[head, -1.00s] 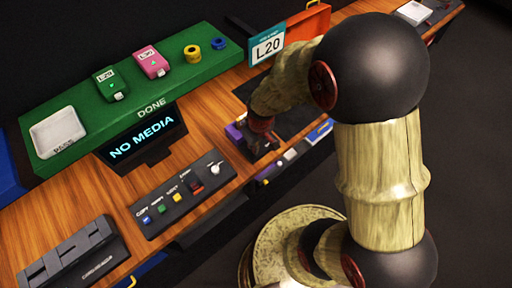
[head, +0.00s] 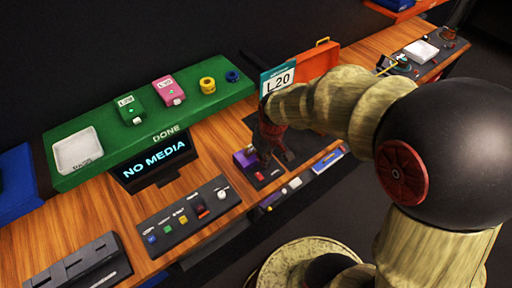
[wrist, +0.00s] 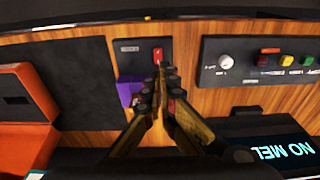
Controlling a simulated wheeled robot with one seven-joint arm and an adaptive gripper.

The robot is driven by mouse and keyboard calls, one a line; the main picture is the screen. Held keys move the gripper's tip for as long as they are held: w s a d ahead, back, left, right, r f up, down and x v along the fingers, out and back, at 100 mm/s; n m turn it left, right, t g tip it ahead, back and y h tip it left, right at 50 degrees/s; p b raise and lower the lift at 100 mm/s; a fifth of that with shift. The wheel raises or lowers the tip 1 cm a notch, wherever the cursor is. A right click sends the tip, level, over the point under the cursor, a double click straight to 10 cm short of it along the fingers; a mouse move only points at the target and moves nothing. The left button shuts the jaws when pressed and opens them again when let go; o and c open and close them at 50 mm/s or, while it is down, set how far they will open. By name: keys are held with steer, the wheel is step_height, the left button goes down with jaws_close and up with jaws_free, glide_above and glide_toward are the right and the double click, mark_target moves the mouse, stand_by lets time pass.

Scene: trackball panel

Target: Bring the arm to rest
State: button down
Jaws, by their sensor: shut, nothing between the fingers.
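My gripper (head: 276,145) hangs over the wooden bench at the right of the screen, in front of the L20 sign. In the wrist view my gripper (wrist: 160,75) has its fingertips together with nothing between them. Beneath it is a small dark panel (wrist: 133,62) with a red switch (wrist: 158,56). A purple block (wrist: 130,92) sits beside the fingers and also shows in the head view (head: 245,158). From the wrist view I cannot tell whether the fingertips touch the panel.
A button panel (head: 187,213) and a NO MEDIA screen (head: 155,163) lie to the left. The green DONE shelf (head: 205,110) holds two cartridges, rings and a white tray (head: 77,150). The L20 sign (head: 278,80) and an orange bin (head: 318,62) stand close to my arm.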

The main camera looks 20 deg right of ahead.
steer(key=shift+s+r, duration=0.1)
steer(key=shift+r, duration=0.05)
steer(key=s+r+m+t+b, duration=0.3)
steer(key=s+r+b, duration=0.6)
steer(key=s, duration=0.4)
steer(key=shift+s+d+r+m+t+h+b, duration=0.3)
steer(key=shift+s+d+r+t+b, duration=0.15)
steer(key=shift+r, duration=0.45)
